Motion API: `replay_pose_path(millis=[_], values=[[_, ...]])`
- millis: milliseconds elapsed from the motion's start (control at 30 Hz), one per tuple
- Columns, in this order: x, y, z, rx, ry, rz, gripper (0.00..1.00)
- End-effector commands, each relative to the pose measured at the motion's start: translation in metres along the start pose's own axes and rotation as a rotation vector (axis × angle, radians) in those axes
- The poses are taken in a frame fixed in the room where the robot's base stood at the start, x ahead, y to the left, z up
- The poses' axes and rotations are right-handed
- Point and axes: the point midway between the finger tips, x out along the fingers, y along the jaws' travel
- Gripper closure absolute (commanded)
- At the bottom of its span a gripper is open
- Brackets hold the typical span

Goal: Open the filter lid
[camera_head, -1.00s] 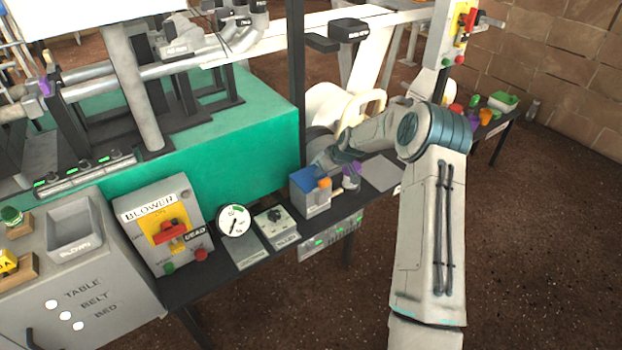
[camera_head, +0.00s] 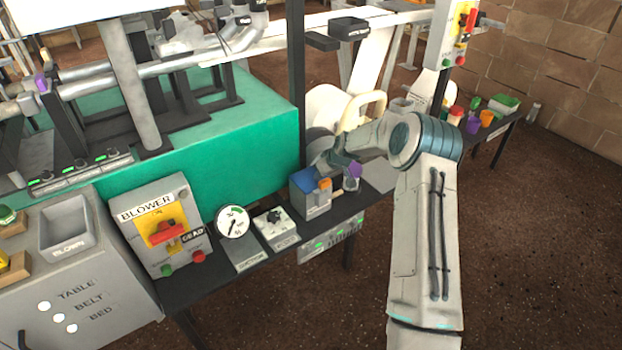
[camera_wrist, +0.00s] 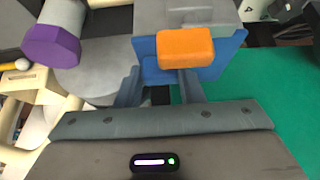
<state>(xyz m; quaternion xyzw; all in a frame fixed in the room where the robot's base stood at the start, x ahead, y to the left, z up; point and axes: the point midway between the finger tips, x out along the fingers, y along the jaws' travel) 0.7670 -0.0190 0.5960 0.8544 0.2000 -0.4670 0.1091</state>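The filter box (camera_head: 317,205) stands on the dark bench shelf in the head view. Its blue lid (camera_head: 303,179) bears an orange tab (camera_head: 324,184) on its right side. In the wrist view the orange tab (camera_wrist: 185,48) stands out from the blue lid (camera_wrist: 225,62), close ahead of the fingers. My gripper (camera_wrist: 160,85) is open, with a gap between its two fingers, and nothing is held. The tab lies over and a little right of that gap in the picture; contact cannot be told. In the head view my gripper (camera_head: 333,160) is just behind and right of the box, partly hidden.
A purple-capped grey part (camera_wrist: 50,45) stands left of the tab in the wrist view. A dial gauge (camera_head: 233,222) and a knob box (camera_head: 276,226) are left of the filter box. The green machine side (camera_head: 240,150) rises behind. Coloured cups (camera_head: 473,124) stand farther right.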

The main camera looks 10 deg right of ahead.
Motion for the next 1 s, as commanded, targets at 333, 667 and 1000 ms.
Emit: replay_pose_path(millis=[333, 667, 1000], values=[[0.000, 0.000, 0.000, -0.001, 0.000, 0.001, 0.82], [-0.008, 0.001, -0.014, -0.001, 0.005, 0.003, 0.82], [-0.009, 0.001, -0.017, -0.001, 0.006, 0.003, 0.82]])
